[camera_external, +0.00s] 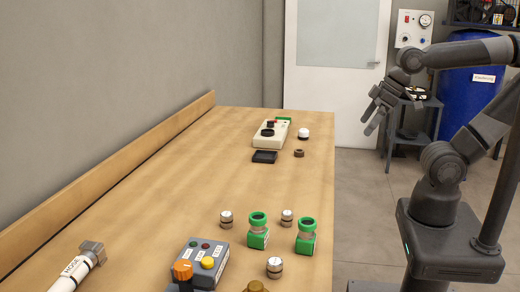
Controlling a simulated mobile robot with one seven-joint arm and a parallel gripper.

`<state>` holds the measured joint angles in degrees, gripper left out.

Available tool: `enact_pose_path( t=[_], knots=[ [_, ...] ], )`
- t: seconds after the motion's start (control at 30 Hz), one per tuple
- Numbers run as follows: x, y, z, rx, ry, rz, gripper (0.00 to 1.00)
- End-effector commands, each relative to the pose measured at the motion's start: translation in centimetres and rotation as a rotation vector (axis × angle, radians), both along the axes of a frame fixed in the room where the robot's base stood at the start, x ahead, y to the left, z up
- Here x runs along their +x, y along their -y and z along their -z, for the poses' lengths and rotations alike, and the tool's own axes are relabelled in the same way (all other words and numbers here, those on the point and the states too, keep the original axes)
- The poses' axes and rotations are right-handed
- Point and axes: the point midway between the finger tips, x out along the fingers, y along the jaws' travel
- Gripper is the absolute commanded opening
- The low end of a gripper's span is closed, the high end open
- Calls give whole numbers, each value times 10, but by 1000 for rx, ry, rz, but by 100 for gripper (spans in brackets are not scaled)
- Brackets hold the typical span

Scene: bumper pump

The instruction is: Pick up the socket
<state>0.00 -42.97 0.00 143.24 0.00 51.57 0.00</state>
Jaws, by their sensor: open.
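No part is plainly marked as the socket, and I cannot tell which one it is. Two green fittings with ring tops, one on the left (258,238) and one on the right (306,243), stand upright at the table's near right. A small dark brown ring (299,153) lies farther back near the right edge. My gripper (371,122) is open and empty, in the air to the right of the table, apart from everything on it. Its fingers point down and left.
The wooden table (180,170) has a clear middle. Near its front are a grey button box (205,262), several silver-and-black knobs (274,267) and a hose end (78,266). A beige device (272,134) and a black tray (264,157) sit farther back. A raised ledge (120,165) runs along the wall.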

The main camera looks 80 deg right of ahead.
Motion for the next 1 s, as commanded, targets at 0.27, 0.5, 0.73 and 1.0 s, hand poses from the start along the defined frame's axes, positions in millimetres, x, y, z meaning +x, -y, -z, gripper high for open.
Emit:
enact_pose_path(
  t=[0.27,0.5,0.73,1.0],
  knots=[
    [0,0,0,0,0,0,76],
    [0,0,0,0,0,0,57],
    [0,0,0,0,0,-1,54],
    [27,-12,-1,-113,-58,-234,54]
  ],
)
